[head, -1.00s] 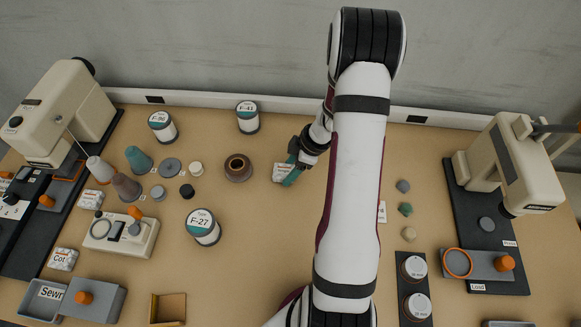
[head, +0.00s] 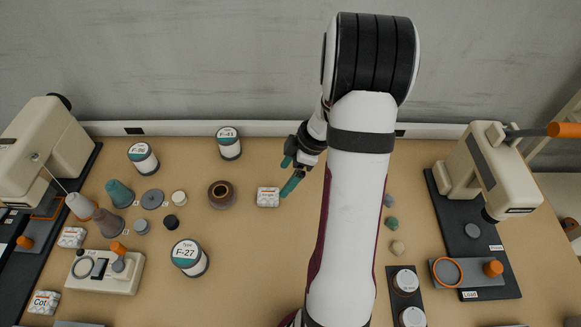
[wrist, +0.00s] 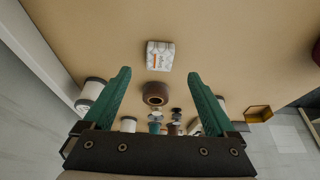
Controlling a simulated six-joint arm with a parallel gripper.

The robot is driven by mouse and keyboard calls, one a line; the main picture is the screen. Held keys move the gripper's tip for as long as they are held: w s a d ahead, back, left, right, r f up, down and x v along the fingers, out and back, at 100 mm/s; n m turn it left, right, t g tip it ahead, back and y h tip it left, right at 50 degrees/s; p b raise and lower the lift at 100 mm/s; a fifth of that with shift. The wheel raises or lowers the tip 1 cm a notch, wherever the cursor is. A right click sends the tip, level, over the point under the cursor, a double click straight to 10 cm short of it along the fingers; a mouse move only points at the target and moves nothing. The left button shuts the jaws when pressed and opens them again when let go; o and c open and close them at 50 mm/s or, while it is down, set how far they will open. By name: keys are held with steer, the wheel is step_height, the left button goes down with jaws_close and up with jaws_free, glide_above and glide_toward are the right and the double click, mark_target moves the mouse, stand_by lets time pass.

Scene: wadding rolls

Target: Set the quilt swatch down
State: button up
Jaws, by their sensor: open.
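The quilt swatch, a small white patterned packet with a printed label (head: 268,197), lies flat on the tan table right of the brown ring-shaped roll (head: 222,194). In the wrist view the swatch (wrist: 160,55) shows an orange mark and lies beyond my fingertips. My gripper (head: 287,174) has teal fingers spread wide, with nothing between them. It is up and to the right of the swatch in the head view, apart from it. In the wrist view my gripper (wrist: 159,74) frames the brown roll (wrist: 156,94) further off.
Labelled spools F-41 (head: 229,143), F-90 (head: 143,158) and F-27 (head: 190,257) stand nearby. Similar packets (head: 72,237) lie at the left. A cream machine (head: 490,170) stands at the right. The table below the swatch is clear.

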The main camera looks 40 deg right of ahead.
steer(key=s+a+r+m+g, duration=0.25)
steer(key=a+r+m, duration=0.25)
steer(key=a+r, duration=0.75)
steer(key=s+a+m+h, duration=0.1)
steer(key=s+a+m, duration=0.8)
steer(key=s+a, duration=0.3)
steer(key=shift+s+a+r+m+g, duration=0.15)
steer(key=shift+s+r+m+g, duration=0.25)
steer(key=shift+s, duration=0.7)
